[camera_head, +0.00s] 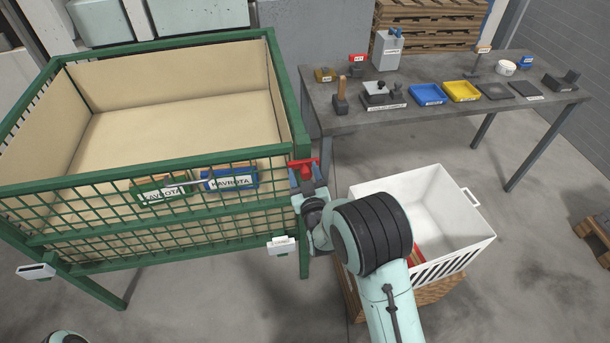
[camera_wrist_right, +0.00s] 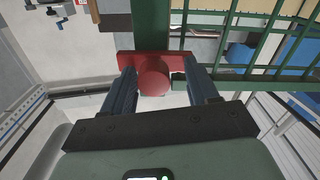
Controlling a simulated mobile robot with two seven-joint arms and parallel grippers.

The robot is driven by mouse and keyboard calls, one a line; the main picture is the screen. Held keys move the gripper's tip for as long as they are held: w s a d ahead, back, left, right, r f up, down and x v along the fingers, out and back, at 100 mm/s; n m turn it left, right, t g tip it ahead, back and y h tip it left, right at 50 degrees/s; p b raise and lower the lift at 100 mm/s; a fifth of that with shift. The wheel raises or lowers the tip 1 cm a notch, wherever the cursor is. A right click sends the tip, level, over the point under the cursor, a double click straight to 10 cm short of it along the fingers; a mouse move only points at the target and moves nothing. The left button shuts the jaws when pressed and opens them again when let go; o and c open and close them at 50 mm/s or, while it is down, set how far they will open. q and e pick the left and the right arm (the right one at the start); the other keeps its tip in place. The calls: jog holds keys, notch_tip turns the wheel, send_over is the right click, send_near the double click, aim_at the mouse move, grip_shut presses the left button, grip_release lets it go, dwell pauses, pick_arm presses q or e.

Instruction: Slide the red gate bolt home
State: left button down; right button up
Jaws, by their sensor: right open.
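The red gate bolt (camera_head: 304,166) sits at the right front corner post of the green mesh cage (camera_head: 279,90). In the right wrist view it shows as a red plate with a round red knob (camera_wrist_right: 153,79). My right gripper (camera_head: 306,176) is at the bolt, and its lower part is hidden by my own wrist. In the wrist view its two fingers (camera_wrist_right: 163,80) stand apart on either side of the knob, with gaps visible. The knob is not clamped. My left gripper is not in view.
A white crate (camera_head: 470,222) stands right of my right arm. A grey table (camera_head: 430,118) with trays and tools is behind. Cream panels line the cage. Open floor lies at front left.

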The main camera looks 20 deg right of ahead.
pick_arm(q)
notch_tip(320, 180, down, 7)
jog(key=b, duration=0.8)
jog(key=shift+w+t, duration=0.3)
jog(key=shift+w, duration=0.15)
pick_arm(e)
jog(key=v, duration=1.3)
jog(key=shift+s+a, duration=0.15)
jog(key=s+a+f+g+y+p, duration=0.1)
jog(key=s+f+g+y+p, duration=0.2)
jog(key=f, duration=0.7)
jog(key=s+a+f+g+p, duration=0.1)
jog(key=a+f+g+p, duration=0.15)
jog(key=f+g, duration=0.45)
pick_arm(q)
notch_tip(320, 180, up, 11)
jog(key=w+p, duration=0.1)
jog(key=p, duration=0.5)
pick_arm(e)
jog(key=s+a+f+m+g+y, duration=0.1)
jog(key=s+a+f+g+y, duration=0.1)
jog(key=s+f, duration=0.5)
jog(key=s+a+f+m+g+y, duration=0.2)
jog(key=s+a+f+g, duration=0.2)
jog(key=s, duration=1)
notch_tip(320, 180, down, 3)
jog(key=g, duration=0.2)
jog(key=shift+s+m+g+y, duration=0.15)
jog(key=shift+m+g+y, duration=0.15)
jog(key=shift+y, duration=0.1)
